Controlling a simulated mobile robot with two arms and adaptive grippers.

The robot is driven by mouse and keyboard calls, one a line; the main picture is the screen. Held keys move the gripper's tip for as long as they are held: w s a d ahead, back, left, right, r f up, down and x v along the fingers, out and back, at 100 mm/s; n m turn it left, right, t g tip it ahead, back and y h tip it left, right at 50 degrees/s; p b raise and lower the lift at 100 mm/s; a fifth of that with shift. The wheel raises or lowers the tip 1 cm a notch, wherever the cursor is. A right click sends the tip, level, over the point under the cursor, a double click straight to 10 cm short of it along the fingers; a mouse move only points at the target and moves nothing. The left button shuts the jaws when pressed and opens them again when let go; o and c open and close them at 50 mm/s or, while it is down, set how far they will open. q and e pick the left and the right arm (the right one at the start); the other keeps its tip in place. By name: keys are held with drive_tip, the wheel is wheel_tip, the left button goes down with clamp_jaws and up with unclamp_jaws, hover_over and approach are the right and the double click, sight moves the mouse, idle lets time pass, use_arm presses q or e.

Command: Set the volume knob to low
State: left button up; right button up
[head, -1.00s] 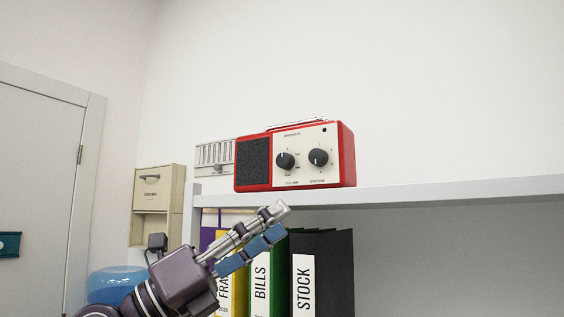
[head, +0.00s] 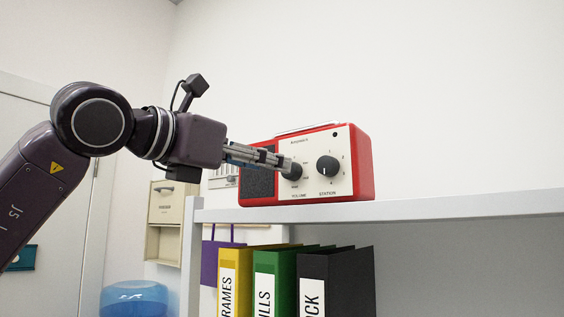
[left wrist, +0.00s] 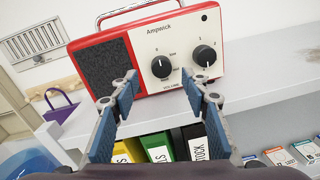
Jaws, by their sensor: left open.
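The red radio (head: 366,170) with a cream front stands on the white shelf. Its black volume knob (head: 292,172) is the left one of two; in the head view my fingers partly cover it. In the left wrist view the volume knob (left wrist: 161,67) shows whole, its white mark towards the upper left, near the 0; the small labels around it are hard to read. My left gripper (head: 285,162) is at the knob in the head view. In the left wrist view its fingers (left wrist: 160,88) are apart with nothing between them, just below the knob. Contact cannot be told.
The station knob (head: 327,169) is close on the right. The shelf edge (head: 450,207) runs below the radio. Yellow, green and black binders (head: 335,285) stand underneath. A grey vented box (left wrist: 33,42) is left of the radio.

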use_arm(q)
drive_tip(key=p+x, duration=0.1)
drive_tip(key=x, duration=0.3)
drive_tip(key=shift+w+d, duration=0.2)
drive_tip(key=shift+d, duration=0.05)
drive_tip(key=shift+w+d+f, duration=0.1)
drive_tip(key=shift+w+d, duration=0.1)
drive_tip(key=shift+s+a, duration=0.1)
drive_tip(key=shift+a, duration=0.05)
clamp_jaws()
use_arm(e)
drive_tip(key=shift+s+a+r, duration=0.15)
drive_tip(key=shift+a+r, duration=0.05)
drive_tip(key=shift+r, duration=0.25)
drive_tip(key=shift+s+a+r, duration=0.1)
drive_tip(key=shift+a+r, duration=0.1)
drive_tip(key=shift+r, duration=0.2)
